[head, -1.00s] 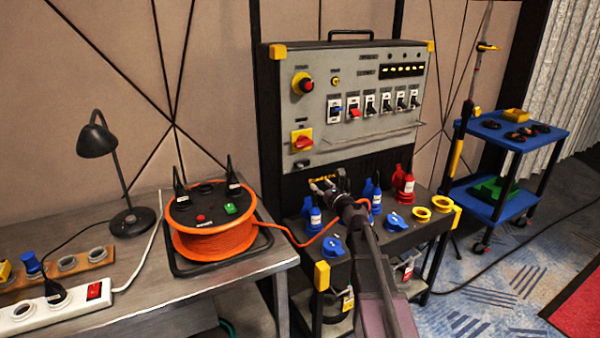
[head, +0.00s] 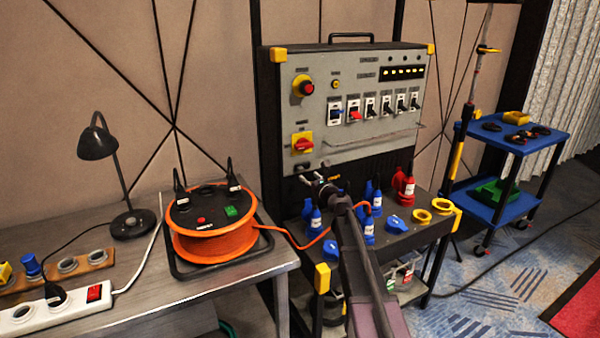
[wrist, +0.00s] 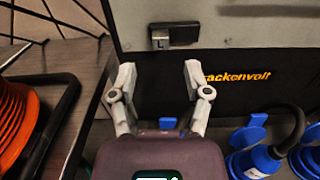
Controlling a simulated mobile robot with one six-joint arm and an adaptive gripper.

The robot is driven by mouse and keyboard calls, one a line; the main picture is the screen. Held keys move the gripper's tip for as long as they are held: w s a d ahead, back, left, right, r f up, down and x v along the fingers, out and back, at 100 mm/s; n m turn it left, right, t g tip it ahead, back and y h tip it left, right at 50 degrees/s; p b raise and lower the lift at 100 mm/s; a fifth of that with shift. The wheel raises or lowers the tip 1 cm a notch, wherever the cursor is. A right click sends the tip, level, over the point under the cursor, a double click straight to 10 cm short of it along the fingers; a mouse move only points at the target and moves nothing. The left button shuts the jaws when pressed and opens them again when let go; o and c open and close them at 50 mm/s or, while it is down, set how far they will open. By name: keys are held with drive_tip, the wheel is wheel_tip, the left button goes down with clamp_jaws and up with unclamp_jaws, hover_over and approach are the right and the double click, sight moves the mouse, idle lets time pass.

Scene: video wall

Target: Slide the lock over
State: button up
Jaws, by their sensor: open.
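A small dark sliding lock (wrist: 174,35) with a pale square at its left end sits on the lower edge of the grey panel in the wrist view. In the head view it is a small dark piece (head: 302,165) below the red-and-yellow rotary switch. My gripper (wrist: 158,70) is open and empty. Its two fingers point toward the panel, with the lock just beyond and between their tips in the picture. In the head view my gripper (head: 312,179) is below the lock, in front of the dark strip. I see no contact with the lock.
The grey panel (head: 375,140) carries switches and a thin rail.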

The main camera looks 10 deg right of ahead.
sight(302, 170)
drive_tip(key=shift+x, duration=2.85)
clamp_jaws()
